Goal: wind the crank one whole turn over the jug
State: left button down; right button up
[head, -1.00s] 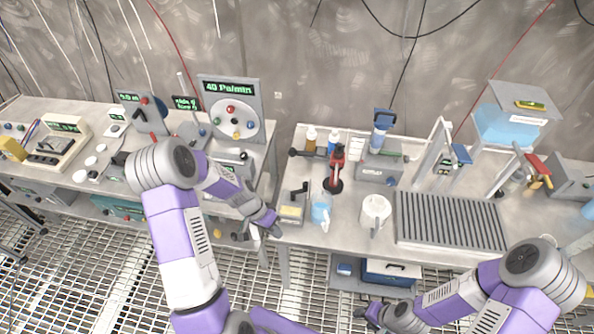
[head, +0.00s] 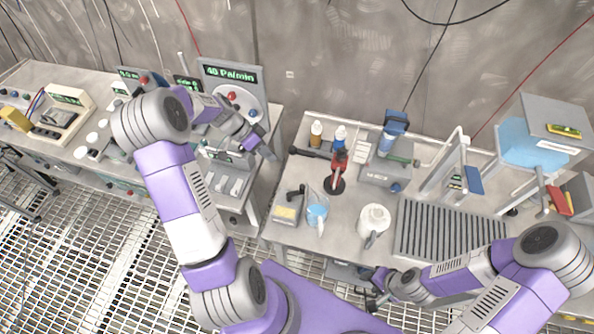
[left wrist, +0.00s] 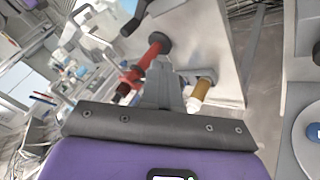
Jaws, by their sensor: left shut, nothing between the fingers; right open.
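A red post (head: 339,168) with a dark round base stands on the right bench. A dark bar (head: 311,153) reaches left from it and looks like the crank, though I cannot be sure. A clear jug with blue liquid (head: 317,214) stands in front of the post, left of a white pot with a handle (head: 374,221). My left gripper (head: 268,152) is shut and empty, left of the dark bar's end and apart from it. In the left wrist view, its fingers (left wrist: 163,85) are in front of a red part (left wrist: 150,52). My right gripper (head: 374,300) is open and empty near the bench's front.
A small box with a yellow pad (head: 286,213) and a black lever (head: 296,192) is left of the jug. Two small bottles (head: 316,131) stand behind the bar. A slatted grey drain (head: 449,228) lies right. A gap separates the benches; a dial panel (head: 233,80) stands left.

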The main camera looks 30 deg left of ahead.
aim_at(296, 193)
pick_arm(q)
jog(key=d+f, duration=0.2)
jog(key=d, duration=0.1)
jog(key=d+f+p, duration=0.1)
jog(key=d+f, duration=0.3)
jog(key=d, duration=0.1)
jog(key=shift+s+d+f+p, duration=0.25)
jog(key=shift+d+f+p, duration=0.05)
jog(key=shift+d+f, duration=0.05)
jog(key=shift+f, duration=0.1)
pick_arm(e)
jog(key=shift+s+r, duration=0.2)
jog(key=shift+r, duration=0.65)
jog(key=shift+f, duration=0.1)
